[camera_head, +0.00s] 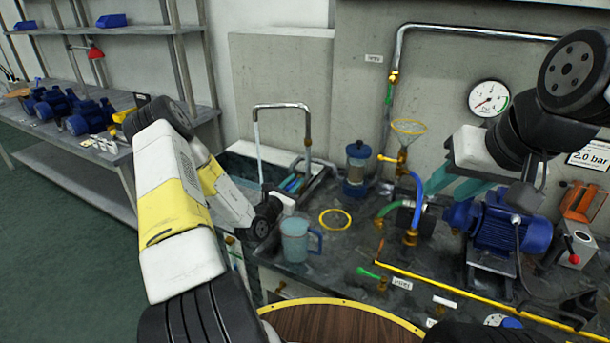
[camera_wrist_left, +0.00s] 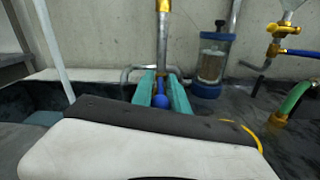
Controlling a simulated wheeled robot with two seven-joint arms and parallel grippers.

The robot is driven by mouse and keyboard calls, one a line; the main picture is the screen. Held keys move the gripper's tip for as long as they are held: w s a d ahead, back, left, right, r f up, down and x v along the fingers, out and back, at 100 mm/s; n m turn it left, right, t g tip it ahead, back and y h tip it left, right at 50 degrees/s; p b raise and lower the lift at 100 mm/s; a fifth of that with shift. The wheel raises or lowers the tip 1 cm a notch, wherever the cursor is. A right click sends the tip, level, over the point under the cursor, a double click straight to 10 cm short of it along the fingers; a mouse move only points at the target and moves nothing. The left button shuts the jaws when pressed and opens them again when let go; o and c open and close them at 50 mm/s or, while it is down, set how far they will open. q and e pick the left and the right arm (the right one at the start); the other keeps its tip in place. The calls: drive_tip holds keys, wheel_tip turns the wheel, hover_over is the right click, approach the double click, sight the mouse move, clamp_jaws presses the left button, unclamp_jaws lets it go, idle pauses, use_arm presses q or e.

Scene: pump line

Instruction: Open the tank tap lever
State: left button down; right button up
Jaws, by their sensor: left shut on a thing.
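The tank tap is a brass fitting (camera_wrist_left: 163,45) on an upright pipe above the dark sink, with a blue lever (camera_wrist_left: 160,99) below it. My left gripper (camera_wrist_left: 161,92) has its teal fingers around the blue lever, shut on it. In the head view my left gripper (camera_head: 290,184) is at the sink, below the bent chrome pipe (camera_head: 282,105), and the lever is hard to make out there. A pale vertical line (camera_head: 259,145) hangs from the spout end; I cannot tell whether it is pipe or water. My right gripper (camera_head: 453,184) has its teal fingers apart, near the blue pump.
A blue jug (camera_head: 295,240) and a yellow ring (camera_head: 335,219) stand on the counter close to my left arm. A filter cylinder (camera_head: 357,165), a funnel (camera_head: 409,128) with hoses and a blue pump (camera_head: 497,228) are to the right. A round wooden table (camera_head: 340,325) is in front.

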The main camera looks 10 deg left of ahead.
use_arm(q)
drive_tip(key=shift+d, duration=0.1)
drive_tip(key=c, duration=1.5)
unclamp_jaws()
drive_tip(key=shift+s, duration=0.1)
drive_tip(key=v, duration=0.7)
drive_tip(key=shift+s, duration=0.25)
